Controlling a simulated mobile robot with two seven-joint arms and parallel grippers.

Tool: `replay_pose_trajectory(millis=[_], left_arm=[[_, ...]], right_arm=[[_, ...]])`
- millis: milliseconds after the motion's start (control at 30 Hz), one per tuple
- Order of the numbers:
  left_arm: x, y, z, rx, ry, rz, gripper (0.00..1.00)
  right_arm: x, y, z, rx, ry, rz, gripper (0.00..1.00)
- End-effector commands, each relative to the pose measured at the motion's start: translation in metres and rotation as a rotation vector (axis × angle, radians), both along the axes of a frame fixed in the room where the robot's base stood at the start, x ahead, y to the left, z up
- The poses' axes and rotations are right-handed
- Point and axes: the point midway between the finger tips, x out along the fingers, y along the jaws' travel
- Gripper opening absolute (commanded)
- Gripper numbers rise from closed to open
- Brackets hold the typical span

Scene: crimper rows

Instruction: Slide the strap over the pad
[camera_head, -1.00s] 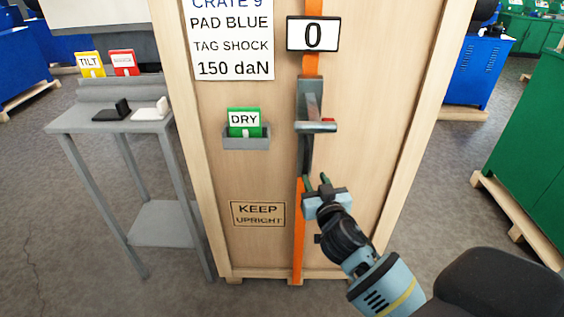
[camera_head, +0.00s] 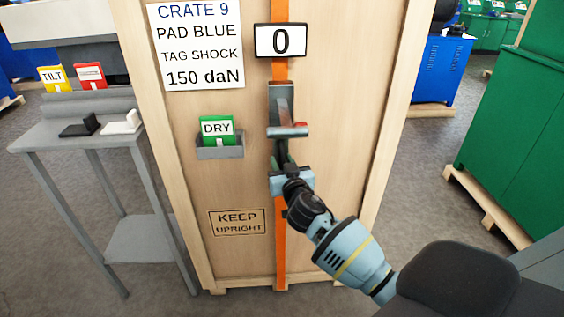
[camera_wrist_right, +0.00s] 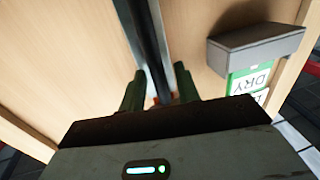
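The orange strap (camera_head: 281,252) runs vertically down the front of the wooden crate (camera_head: 330,110). A grey tensioner (camera_head: 288,110) with a red detail sits on its line, and a dark bar or strap end (camera_head: 279,152) hangs below it. My right gripper (camera_head: 284,163) is just under the tensioner, in front of the dark bar. In the right wrist view its green fingers (camera_wrist_right: 158,88) stand apart, with the dark bar (camera_wrist_right: 152,45) running up between and beyond them; contact cannot be told. I cannot make out a blue pad. My left gripper is not in view.
A grey stand (camera_head: 55,140) at left holds a black piece (camera_head: 80,130), a white piece (camera_head: 122,127), and TILT and red cards. A grey holder (camera_head: 220,152) with a green DRY card (camera_head: 217,128) juts from the crate. A display (camera_head: 280,41) reads 0. Green cabinets stand at right.

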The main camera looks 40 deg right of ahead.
Motion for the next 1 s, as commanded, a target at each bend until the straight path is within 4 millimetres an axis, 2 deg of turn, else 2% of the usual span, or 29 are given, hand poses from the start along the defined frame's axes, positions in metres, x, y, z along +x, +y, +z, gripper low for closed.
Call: replay_pose_trajectory(millis=[400, 667, 900, 1000], left_arm=[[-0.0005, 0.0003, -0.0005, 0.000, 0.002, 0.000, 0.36], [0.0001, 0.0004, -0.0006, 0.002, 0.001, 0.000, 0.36], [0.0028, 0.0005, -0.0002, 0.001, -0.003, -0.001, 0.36], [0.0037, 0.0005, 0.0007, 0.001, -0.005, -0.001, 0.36]], right_arm=[[0.0060, -0.0023, -0.0001, 0.000, 0.000, 0.000, 0.32], [0.0057, -0.0023, -0.0003, 0.000, 0.001, 0.000, 0.00], [0.0054, -0.0026, -0.0004, 0.000, 0.001, 0.000, 0.00], [0.0013, -0.0098, -0.0013, 0.000, 0.004, -0.002, 0.00]])
